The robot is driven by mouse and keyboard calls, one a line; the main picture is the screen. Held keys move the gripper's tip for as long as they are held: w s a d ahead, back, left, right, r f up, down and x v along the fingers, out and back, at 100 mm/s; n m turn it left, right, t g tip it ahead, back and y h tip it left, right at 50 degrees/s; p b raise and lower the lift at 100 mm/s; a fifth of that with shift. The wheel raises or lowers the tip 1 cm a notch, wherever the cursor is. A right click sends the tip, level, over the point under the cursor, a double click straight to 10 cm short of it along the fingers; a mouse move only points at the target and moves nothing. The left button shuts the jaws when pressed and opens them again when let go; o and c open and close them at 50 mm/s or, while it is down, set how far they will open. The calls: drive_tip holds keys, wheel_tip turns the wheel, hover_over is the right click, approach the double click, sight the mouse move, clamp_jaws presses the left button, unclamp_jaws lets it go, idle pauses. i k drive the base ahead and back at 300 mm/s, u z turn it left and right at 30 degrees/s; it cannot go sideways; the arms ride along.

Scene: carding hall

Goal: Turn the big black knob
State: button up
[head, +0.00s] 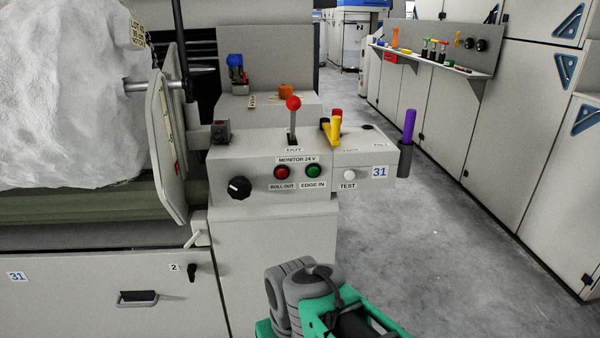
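The big black knob (239,188) is on the left of the front face of a light grey control box (225,168). It is round, with a small white mark toward its left side. Nothing touches it or covers it. My gripper is not in view. Only a grey and green part of my arm shows at the bottom middle, below and to the right of the knob and apart from it.
Right of the knob are a red button (282,172), a green button (313,171) and a white button (349,175). Above stand a red-tipped lever (293,104) and yellow handle (331,131). A white roll (60,95) is left. Grey floor (420,250) lies open at right.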

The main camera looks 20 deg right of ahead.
sight(239, 188)
drive_tip(key=z, duration=0.05)
drive_tip(key=k, duration=1.1)
drive_tip(key=u, duration=0.95)
drive_tip(key=i, duration=1.35)
drive_tip(key=z, duration=0.4)
